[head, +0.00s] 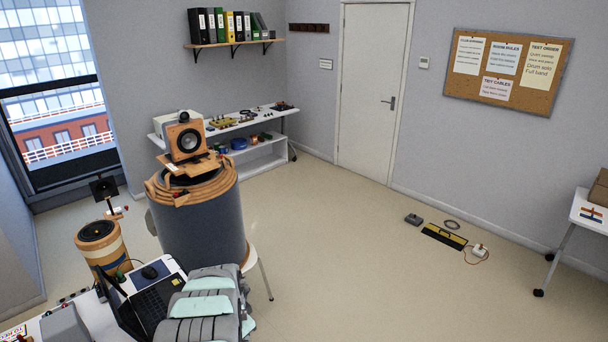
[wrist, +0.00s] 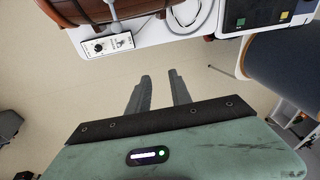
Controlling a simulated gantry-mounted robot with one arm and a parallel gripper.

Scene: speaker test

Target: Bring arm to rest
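My gripper (wrist: 159,80) shows in the wrist view with its two dark fingers apart and nothing between them. Bare beige floor (wrist: 75,95) shows around and between the fingers. The fingertips point toward a white table edge (wrist: 180,37) at the top of the view and appear apart from it. In the head view, grey and pale green segments that look like my arm (head: 205,305) are bunched at the bottom, beside a laptop (head: 155,302). I cannot make out my gripper's fingers in the head view.
A big blue-grey drum (head: 200,232) carries a wooden speaker (head: 187,140) just behind the arm. A smaller wooden drum (head: 103,247) stands left. In the wrist view, a control box (wrist: 107,45) and a brown barrel-like object (wrist: 100,10) are near the table edge. Floor (head: 350,250) to the right is mostly clear.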

